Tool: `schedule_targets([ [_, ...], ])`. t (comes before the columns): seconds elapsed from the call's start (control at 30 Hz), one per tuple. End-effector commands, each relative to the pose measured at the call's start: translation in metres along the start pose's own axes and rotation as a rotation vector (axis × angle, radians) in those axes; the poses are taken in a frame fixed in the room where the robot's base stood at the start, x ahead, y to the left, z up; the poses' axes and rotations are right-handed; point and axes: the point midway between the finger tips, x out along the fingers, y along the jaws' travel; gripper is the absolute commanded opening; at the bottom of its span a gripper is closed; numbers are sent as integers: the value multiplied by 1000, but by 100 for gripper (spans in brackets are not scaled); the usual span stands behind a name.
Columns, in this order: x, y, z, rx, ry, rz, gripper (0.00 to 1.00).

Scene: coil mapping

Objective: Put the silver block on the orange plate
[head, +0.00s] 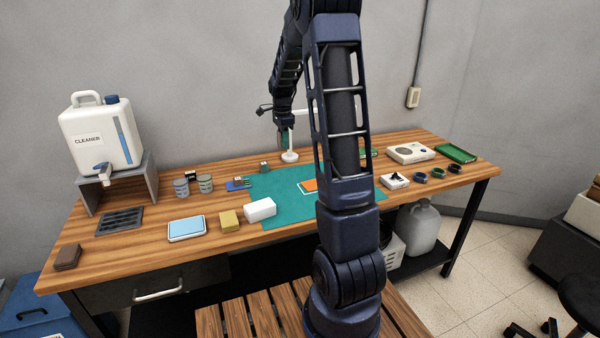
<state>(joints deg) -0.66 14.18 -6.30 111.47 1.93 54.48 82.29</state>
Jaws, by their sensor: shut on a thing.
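The orange plate (309,185) lies on the teal mat (282,205), with its right part hidden behind my arm. My gripper (285,140) is above the back of the table, near the white stand and behind and left of the orange plate. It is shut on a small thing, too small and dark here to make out. I cannot pick out the silver block for certain. A blue plate (232,186) at the mat's left edge bears small items. A small green block with a pale top (264,167) stands at the back of the mat.
The white stand (290,156) rises at the back. A white block (260,210), a yellow block (229,221) and cans (181,188) are at left, with a cleaner jug (98,138). A green tray (456,153) is at right. My arm hides the mat's middle right.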

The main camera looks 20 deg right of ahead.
Motion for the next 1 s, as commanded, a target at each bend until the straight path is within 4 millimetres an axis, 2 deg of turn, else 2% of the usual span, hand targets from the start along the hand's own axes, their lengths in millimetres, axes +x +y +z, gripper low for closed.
schedule_targets([
  [0.03, -1, -1, -20, 11, 0, 0, 0],
  [0.2, -4, 0, -80, 19, 0, -2, 0],
  [0.3, -5, 3, -108, 20, 0, -1, 0],
  [0.4, -6, 5, -127, 21, 0, -1, 0],
  [0.53, -2, 7, -139, 21, 0, 0, 0],
  [0.63, 11, 8, -140, 20, 0, 3, 0],
  [1.0, 91, 8, -140, 21, -1, 3, 0],
])
